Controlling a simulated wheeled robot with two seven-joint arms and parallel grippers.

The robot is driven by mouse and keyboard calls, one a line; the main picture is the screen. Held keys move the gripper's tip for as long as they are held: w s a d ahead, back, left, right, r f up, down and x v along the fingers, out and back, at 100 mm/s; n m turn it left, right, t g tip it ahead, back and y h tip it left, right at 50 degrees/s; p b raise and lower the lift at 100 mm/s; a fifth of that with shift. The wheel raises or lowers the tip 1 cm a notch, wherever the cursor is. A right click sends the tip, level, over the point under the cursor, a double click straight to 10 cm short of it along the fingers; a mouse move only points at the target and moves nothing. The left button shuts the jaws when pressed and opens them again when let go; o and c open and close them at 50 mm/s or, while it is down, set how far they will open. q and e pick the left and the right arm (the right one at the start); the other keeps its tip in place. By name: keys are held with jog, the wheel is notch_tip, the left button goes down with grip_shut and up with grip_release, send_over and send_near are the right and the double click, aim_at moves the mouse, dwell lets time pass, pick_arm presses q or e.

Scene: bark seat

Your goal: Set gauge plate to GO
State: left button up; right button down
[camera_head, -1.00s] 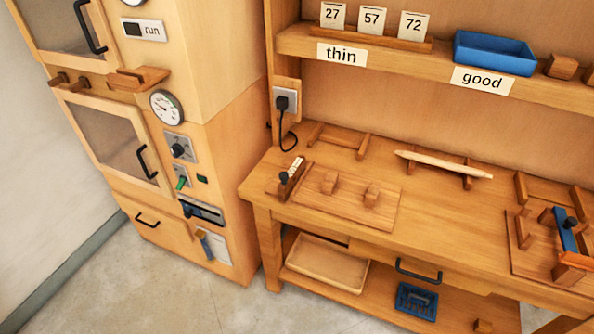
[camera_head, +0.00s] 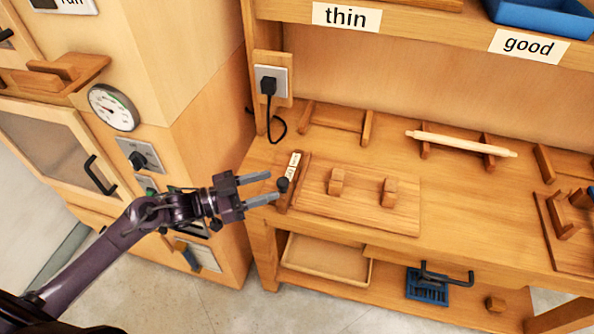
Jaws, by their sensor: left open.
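A board (camera_head: 345,212) lies on the left end of the workbench, with two small wooden blocks on it. At its left edge stands what looks like the gauge plate (camera_head: 299,184), a narrow upright wooden piece. My right gripper is out of view.
A cabinet with a dial (camera_head: 113,107) stands on the left. A socket with a black plug (camera_head: 268,86) is on the post behind the bench. A rolling pin (camera_head: 461,144) rests on supports farther right. The shelf above holds a blue tray (camera_head: 540,18).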

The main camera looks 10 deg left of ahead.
aim_at(286, 180)
pick_arm(q)
jog(key=p+x, duration=0.1)
jog(key=x, duration=0.4)
jog(key=shift+d+r, duration=0.15)
jog(key=shift+d, duration=0.1)
jog(key=shift+w+d, duration=0.4)
jog(key=shift+d, duration=0.15)
jog(key=shift+c, duration=0.8)
jog(key=c, duration=0.7)
grip_shut()
jog(key=shift+w, duration=0.1)
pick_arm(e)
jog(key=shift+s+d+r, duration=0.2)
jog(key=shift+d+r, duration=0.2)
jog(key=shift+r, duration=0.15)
